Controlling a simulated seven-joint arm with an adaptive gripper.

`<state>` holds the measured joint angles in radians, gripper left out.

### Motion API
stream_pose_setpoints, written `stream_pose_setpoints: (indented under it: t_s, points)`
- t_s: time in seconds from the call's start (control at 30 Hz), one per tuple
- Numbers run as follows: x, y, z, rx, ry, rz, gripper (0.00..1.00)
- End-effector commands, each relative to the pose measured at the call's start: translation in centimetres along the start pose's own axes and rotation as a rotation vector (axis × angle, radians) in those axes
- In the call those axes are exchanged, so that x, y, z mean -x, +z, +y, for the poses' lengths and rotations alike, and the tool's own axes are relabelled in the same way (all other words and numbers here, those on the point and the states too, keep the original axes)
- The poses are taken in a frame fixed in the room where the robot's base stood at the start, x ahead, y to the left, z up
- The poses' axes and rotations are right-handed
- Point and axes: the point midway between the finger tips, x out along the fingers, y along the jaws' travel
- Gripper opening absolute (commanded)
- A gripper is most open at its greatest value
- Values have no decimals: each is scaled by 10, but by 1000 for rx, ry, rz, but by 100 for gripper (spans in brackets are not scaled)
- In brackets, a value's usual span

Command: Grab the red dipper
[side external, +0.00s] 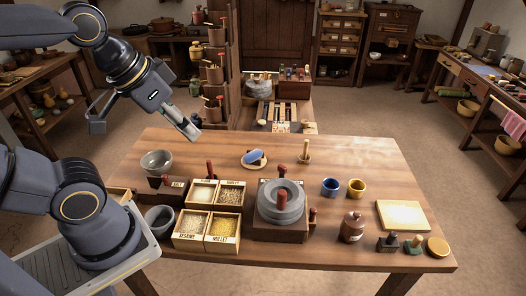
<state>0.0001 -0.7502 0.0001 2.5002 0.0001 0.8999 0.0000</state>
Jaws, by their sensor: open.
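I cannot tell for sure which thing is the red dipper. Several red-handled things show in the side external view. A dark red upright handle (210,169) stands behind the grain boxes (228,219). A wooden piece with a reddish upright handle (305,150) stands near the table's back edge. My gripper (143,118) is open and empty, its fingers spread wide, raised above the table's back left corner, apart from all of these.
A grey bowl (156,161) and a stone mortar (160,219) stand at the table's left. The table's back right is clear.

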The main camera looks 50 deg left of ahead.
Motion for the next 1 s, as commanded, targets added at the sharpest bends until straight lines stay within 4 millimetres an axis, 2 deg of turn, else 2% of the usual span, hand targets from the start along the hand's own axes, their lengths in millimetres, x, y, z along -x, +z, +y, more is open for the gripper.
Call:
stream_pose_setpoints:
  t_s: [0.2, 0.3, 0.6, 0.67, 0.77, 0.87, 0.97, 1.0]
  points:
    - [0, 0, 0, 0, 0, 0, 42]
    - [0, 0, 0, 0, 0, 0, 49]
    - [0, -4, 0, 26, -1, 18, 49]
    - [1, -16, -6, 40, -24, 72, 49]
    - [7, -52, -24, 20, -112, 230, 49]
    - [4, -96, -50, -38, -229, 364, 49]
    - [-13, -133, -81, -121, -320, 439, 49]
    - [-25, -144, -93, -162, -338, 449, 49]
